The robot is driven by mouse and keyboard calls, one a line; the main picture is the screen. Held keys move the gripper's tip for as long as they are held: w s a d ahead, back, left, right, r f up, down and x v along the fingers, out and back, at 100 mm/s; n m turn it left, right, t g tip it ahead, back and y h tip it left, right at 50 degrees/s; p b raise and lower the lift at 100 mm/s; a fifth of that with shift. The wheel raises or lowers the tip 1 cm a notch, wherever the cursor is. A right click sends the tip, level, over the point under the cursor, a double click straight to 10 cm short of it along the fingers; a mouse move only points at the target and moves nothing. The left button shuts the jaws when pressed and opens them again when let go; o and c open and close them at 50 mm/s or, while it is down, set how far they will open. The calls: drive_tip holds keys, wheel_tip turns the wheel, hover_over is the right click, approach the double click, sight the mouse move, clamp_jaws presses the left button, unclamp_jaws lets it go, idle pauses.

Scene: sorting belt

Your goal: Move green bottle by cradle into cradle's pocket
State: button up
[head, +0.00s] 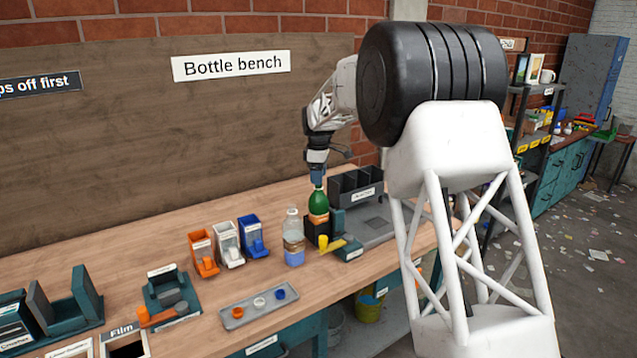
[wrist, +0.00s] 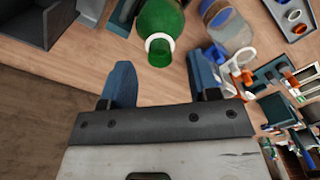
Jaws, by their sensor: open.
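The green bottle (head: 318,204) has an orange label and stands upright at the right part of the bench. A dark block hides its base. The cradle appears to be the grey and teal fixture (head: 371,233) with a yellow lever, just right of the bottle. Its pocket is not clearly visible. My gripper (head: 317,178) is directly above the bottle, pointing down.
A clear bottle (head: 293,238) with a blue base stands just left of the green one. Orange, white and blue dispensers (head: 228,244) are farther left. A black divided bin (head: 356,185) is behind the fixture. A grey tray (head: 258,309) with caps lies in front.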

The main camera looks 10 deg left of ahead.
drive_tip(key=shift+r, duration=2.1)
drive_tip(key=shift+s+d+r, duration=0.3)
drive_tip(key=shift+d, duration=0.15)
drive_tip(key=s+d+r+m+t, duration=0.1)
drive_tip(key=s+d+r+m, duration=0.4)
drive_tip(key=s+d, duration=0.85)
drive_tip(key=s+d+r+m, duration=0.4)
drive_tip(key=s+d+r, duration=0.1)
drive_tip(key=s+d, duration=0.8)
drive_tip(key=s+d+f+m, duration=0.3)
drive_tip(key=s+d, duration=0.1)
drive_tip(key=s, duration=0.7)
drive_tip(key=s+d+f+m+t, duration=0.1)
drive_tip(key=s+d+f+m, duration=0.2)
drive_tip(key=s, duration=0.9)
drive_tip(key=s+d+f+m, duration=0.3)
drive_tip(key=s+d+f, duration=0.1)
drive_tip(key=s, duration=0.8)
drive_tip(key=shift+s+d+t, duration=0.2)
drive_tip(key=shift+d+t, duration=0.1)
drive_tip(key=shift+d, duration=0.15)
